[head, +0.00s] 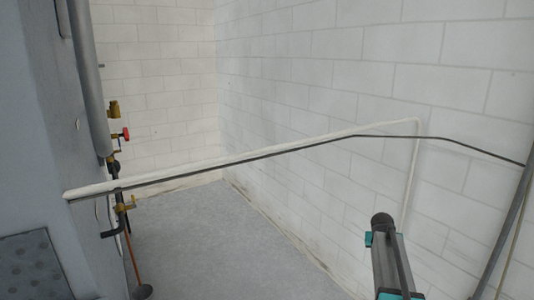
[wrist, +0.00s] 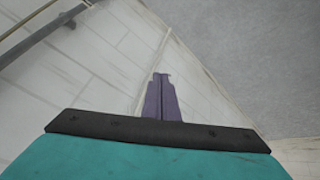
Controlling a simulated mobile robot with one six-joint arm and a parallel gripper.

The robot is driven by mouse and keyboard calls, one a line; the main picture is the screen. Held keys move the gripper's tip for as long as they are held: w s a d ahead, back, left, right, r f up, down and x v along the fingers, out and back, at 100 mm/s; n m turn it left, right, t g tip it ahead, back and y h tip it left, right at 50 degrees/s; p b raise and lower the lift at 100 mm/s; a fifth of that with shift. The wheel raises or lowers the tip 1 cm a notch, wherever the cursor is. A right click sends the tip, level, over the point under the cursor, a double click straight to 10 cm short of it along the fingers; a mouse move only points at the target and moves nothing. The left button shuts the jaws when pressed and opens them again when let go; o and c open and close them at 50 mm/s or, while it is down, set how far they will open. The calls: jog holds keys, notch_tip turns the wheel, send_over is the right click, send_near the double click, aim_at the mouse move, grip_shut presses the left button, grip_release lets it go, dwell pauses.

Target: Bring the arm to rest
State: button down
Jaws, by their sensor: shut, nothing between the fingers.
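In the wrist view the two dark purple fingers of my gripper (wrist: 161,76) lie close together, shut, with nothing between them. Behind them are the white block wall and the grey floor; they appear apart from both. In the head view part of my arm, grey and teal with a dark round end, rises at the lower right in front of the wall. I cannot make out the fingers there.
A grey cabinet side (head: 55,150) with a vertical pipe (head: 88,80) and a red-handled valve (head: 121,134) stands at the left. A pale pipe and dark line (head: 250,153) cross the view to the white block wall (head: 300,80). The grey floor (head: 210,250) between is clear.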

jog(key=s+a+f+n+g+y, duration=0.1)
jog(key=s+a+f+g, duration=0.1)
jog(key=s+a+f, duration=0.7)
jog(key=s+a+f+n+g+y, duration=0.1)
jog(key=s+a+f, duration=0.4)
jog(key=f, duration=0.6)
jog(key=s+a+f+n+g+y, duration=0.1)
jog(key=s+a+f+g, duration=0.1)
jog(key=s+a+f, duration=0.6)
jog(key=s+a+f+g, duration=0.1)
jog(key=s+a+f, duration=0.1)
jog(key=s, duration=0.8)
jog(key=s+a+f+g+y, duration=0.1)
jog(key=s+f, duration=0.3)
jog(key=s, duration=0.7)
jog(key=s+a+f+n+g, duration=0.1)
jog(key=s+a+f+g, duration=0.1)
jog(key=s, duration=0.8)
jog(key=shift+s+a+f+g, duration=0.3)
jog(key=shift+a+f+g, duration=0.15)
jog(key=shift+a, duration=0.65)
jog(key=shift+d+r, duration=0.1)
jog(key=shift+d, duration=0.05)
